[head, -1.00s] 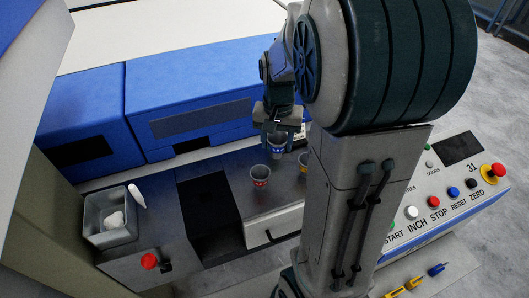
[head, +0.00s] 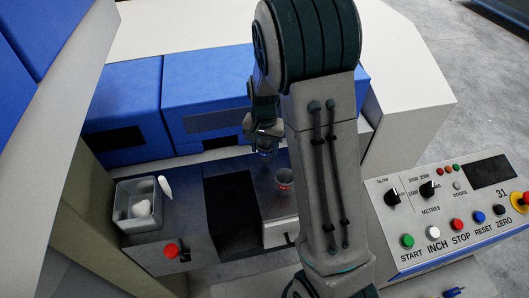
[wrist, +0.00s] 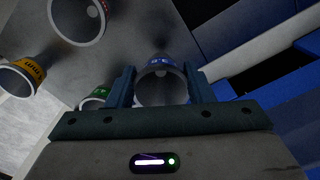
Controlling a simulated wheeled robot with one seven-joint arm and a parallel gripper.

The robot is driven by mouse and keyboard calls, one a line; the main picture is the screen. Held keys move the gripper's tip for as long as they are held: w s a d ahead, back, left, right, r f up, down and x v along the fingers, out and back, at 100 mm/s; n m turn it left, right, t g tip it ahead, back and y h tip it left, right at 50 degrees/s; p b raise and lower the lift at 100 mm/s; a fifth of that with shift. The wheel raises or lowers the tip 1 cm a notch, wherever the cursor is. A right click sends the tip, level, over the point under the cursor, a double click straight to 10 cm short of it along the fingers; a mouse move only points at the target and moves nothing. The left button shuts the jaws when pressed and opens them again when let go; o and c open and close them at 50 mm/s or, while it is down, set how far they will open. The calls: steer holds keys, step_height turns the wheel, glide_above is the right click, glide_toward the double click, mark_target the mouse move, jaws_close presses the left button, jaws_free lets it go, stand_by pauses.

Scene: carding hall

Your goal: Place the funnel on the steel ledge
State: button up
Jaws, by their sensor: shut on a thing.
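My gripper (head: 265,148) is shut on a blue-banded funnel (wrist: 161,90), which sits between the two fingers in the wrist view. In the head view only a bit of blue shows beneath my gripper, and the arm hides much of that area. The dark grey steel ledge (head: 235,166) runs along the front of the blue housings. My gripper is over its back part, near the blue housing. I cannot tell whether the held funnel touches the ledge.
The wrist view also shows yellow-banded (wrist: 22,75) and green-banded (wrist: 95,98) ones. A dark opening (head: 232,210) lies in front. A grey bin (head: 138,222) and red knob (head: 171,250) are left; a control panel (head: 450,215) is right.

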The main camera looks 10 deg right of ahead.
mark_target(265, 154)
steer(key=shift+f+p, duration=0.3)
steer(key=shift+f, duration=1.5)
steer(key=shift+f, duration=0.2)
steer(key=o, duration=1.1)
steer(key=shift+c, duration=0.2)
steer(key=shift+r, duration=0.15)
